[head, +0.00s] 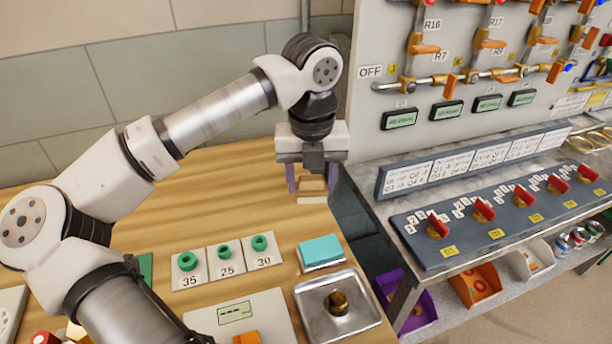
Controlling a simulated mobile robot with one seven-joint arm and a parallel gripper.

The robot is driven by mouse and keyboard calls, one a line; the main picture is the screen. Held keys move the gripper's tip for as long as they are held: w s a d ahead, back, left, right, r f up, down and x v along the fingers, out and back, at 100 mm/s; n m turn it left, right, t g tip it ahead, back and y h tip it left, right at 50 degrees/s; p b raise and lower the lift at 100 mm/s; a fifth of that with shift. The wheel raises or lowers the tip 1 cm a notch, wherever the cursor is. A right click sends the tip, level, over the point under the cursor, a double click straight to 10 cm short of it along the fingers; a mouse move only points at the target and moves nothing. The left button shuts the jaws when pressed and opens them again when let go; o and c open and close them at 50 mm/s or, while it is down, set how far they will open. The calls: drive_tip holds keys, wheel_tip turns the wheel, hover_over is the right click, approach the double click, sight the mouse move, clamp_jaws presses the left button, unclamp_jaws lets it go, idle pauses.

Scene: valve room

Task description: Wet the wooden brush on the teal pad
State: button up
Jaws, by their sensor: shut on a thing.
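The teal pad (321,250) lies on a pale base on the wooden table, near its right edge. My gripper (312,180) points down at the far right of the table, with purple fingers at either side. It is shut on the wooden brush (313,186), whose pale lower edge shows just under the fingers. The brush is farther back than the pad and apart from it. The top of the brush is hidden by the gripper, and I cannot tell how high it is above the table.
A metal tray (309,288) with a brass piece (337,302) stands in front of the pad. Green rings (260,243) on cards numbered 35, 25 and 30 lie to its left. A scale-like device (237,313) is nearer. A switch bench (470,227) stands right, past a gap.

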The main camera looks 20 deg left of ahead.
drive_tip(key=s+d+m+b, duration=0.2)
drive_tip(key=s+d+m, duration=0.1)
drive_tip(key=s+m, duration=0.2)
drive_tip(key=m+b, duration=0.1)
drive_tip(key=b, duration=0.3)
hover_over(322, 246)
drive_tip(key=shift+f, duration=3.2)
drive_tip(key=shift+f+b, duration=1.05)
drive_tip(key=shift+b, duration=0.15)
wheel_tip(322, 246, up, 7)
drive_tip(key=p, duration=0.4)
idle(0.5)
